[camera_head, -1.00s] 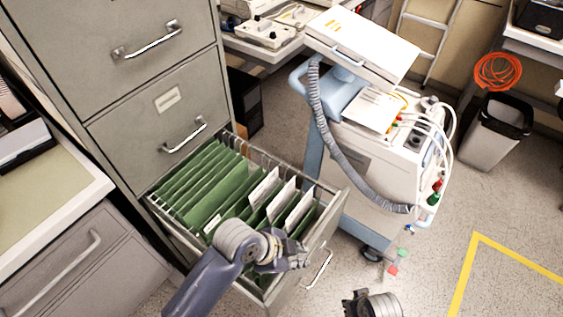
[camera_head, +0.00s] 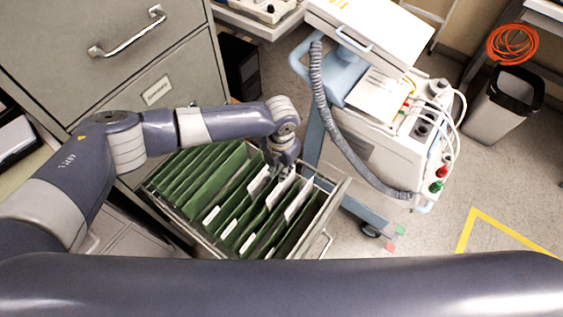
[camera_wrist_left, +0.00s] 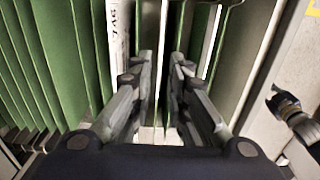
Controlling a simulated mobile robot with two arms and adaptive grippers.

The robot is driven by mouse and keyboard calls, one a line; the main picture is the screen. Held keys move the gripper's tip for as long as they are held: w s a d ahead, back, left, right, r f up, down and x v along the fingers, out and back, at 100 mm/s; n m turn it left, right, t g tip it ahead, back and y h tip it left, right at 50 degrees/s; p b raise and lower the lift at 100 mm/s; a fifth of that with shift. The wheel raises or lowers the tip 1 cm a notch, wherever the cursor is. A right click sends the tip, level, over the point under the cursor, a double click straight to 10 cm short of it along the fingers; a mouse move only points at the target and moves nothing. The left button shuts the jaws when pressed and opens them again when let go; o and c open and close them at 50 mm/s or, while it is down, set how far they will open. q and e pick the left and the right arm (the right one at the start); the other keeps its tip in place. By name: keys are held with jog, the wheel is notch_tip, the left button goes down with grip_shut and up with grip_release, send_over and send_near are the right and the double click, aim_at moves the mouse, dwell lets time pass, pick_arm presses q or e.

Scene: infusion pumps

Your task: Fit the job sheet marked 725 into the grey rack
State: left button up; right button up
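An open drawer (camera_head: 172,212) holds a row of green hanging folders, several with white sheets standing in them. My left gripper (camera_head: 283,170) is down over the sheets towards the drawer's front end. In the left wrist view its two fingers (camera_wrist_left: 163,62) are apart, pointing down among the folders, with a narrow gap between them. A white sheet edge shows in line with that gap; I see no firm grip on it. A sheet left of the fingers (camera_wrist_left: 117,30) carries a number like 745. I cannot make out 725. What looks like my right gripper (camera_wrist_left: 283,104) is partly visible. No grey rack is identifiable.
The grey cabinet (camera_head: 110,85) stands behind the drawer. A white and blue medical cart (camera_head: 375,140) with a hose stands close to the drawer's right side. A bin (camera_head: 503,103) and yellow floor tape (camera_head: 478,225) are further right. My own arm spans the bottom.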

pick_arm(q)
notch_tip(320, 180, down, 7)
jog(key=b, duration=0.6)
jog(key=shift+f, duration=0.2)
grip_shut()
jog(key=shift+r, duration=0.15)
notch_tip(320, 180, up, 10)
jog(key=p, duration=0.8)
